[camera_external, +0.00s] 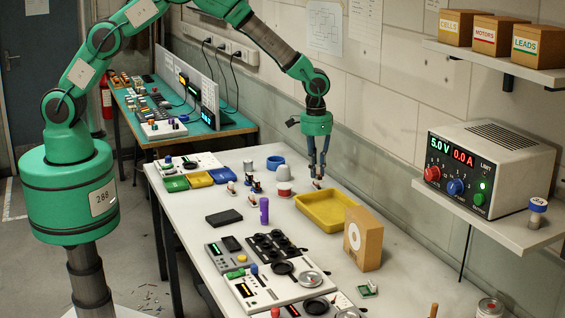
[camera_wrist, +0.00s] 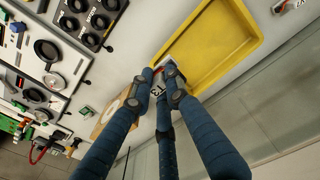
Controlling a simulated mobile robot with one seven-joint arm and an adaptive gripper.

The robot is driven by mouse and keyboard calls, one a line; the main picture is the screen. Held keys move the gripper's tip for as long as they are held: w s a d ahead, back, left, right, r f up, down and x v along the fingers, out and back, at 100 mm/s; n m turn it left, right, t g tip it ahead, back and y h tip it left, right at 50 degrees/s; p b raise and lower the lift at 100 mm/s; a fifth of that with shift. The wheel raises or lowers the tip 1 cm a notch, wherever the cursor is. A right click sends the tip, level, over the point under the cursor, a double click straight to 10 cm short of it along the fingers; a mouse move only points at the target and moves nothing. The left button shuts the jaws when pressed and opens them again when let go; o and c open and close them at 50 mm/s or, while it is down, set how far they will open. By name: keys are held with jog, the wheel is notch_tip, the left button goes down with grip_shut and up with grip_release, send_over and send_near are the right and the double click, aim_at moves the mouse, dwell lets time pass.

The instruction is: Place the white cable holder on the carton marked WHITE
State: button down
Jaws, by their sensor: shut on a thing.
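My gripper (camera_external: 318,176) is at the back of the bench, just behind the yellow tray, with its fingers pointing down. In the wrist view its fingers (camera_wrist: 167,82) are closed around a small white piece (camera_wrist: 170,68) with a dark marking and a bit of red. The fingers hide much of this piece; I cannot tell surely whether it is the cable holder or whether it touches the bench. A brown carton (camera_external: 371,246) with a white ring mark stands upright at the tray's right front corner. It also shows in the wrist view (camera_wrist: 103,121), partly behind a finger. No word WHITE is legible on it.
The yellow tray (camera_external: 303,205) looks empty. Left of it are a red-and-white spool (camera_external: 284,189), a blue ring (camera_external: 275,163) and a purple cylinder (camera_external: 264,210). Panels with black knobs (camera_external: 276,246) fill the front. A power supply (camera_external: 490,165) stands on a shelf at right.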

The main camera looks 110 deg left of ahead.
jog(key=w+d+r, duration=0.1)
jog(key=d, duration=1.4)
jog(key=shift+w+r+p, duration=0.3)
jog(key=shift+r+p, duration=0.05)
jog(key=shift+r, duration=0.05)
jog(key=shift+w, duration=0.15)
jog(key=p, duration=0.3)
send_over(359, 212)
jog(key=shift+f, duration=0.75)
jog(key=shift+f, duration=1.75)
jog(key=shift+f, duration=0.15)
